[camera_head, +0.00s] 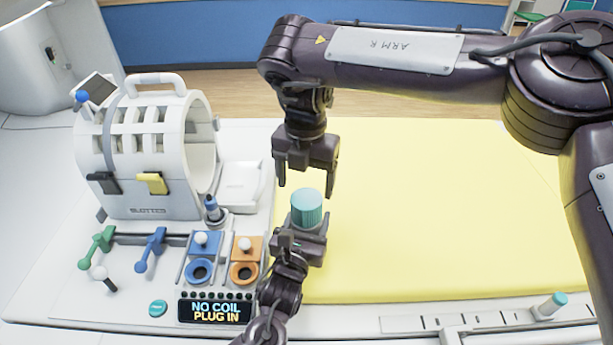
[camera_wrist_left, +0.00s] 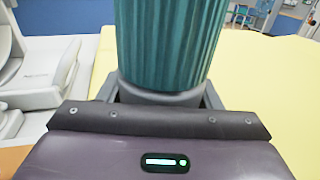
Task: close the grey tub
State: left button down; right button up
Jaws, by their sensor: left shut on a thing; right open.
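The grey tub (camera_head: 311,230) stands upright, held in my left gripper (camera_head: 299,241) at the near left part of the yellow pad. A teal ribbed lid (camera_head: 307,207) sits on top of it; I cannot tell how tightly. In the left wrist view the teal lid (camera_wrist_left: 170,40) fills the upper middle, with the grey tub's rim (camera_wrist_left: 165,96) below it between the fingers. My right gripper (camera_head: 306,186) is open and points down just above the lid, with its fingertips to either side. I see nothing between its fingers.
The yellow pad (camera_head: 430,210) is largely clear. A white slotted coil housing (camera_head: 150,150) stands at the left. In front of it is a panel with levers, knobs and a lit display (camera_head: 215,310). Another teal-topped piece (camera_head: 552,304) stands at the near right rail.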

aim_at(306, 198)
jog(key=n, duration=0.4)
jog(key=shift+d+r, duration=0.15)
jog(key=shift+r, duration=0.25)
jog(key=shift+f, duration=4)
jog(key=c, duration=1)
jog(key=o, duration=1.2)
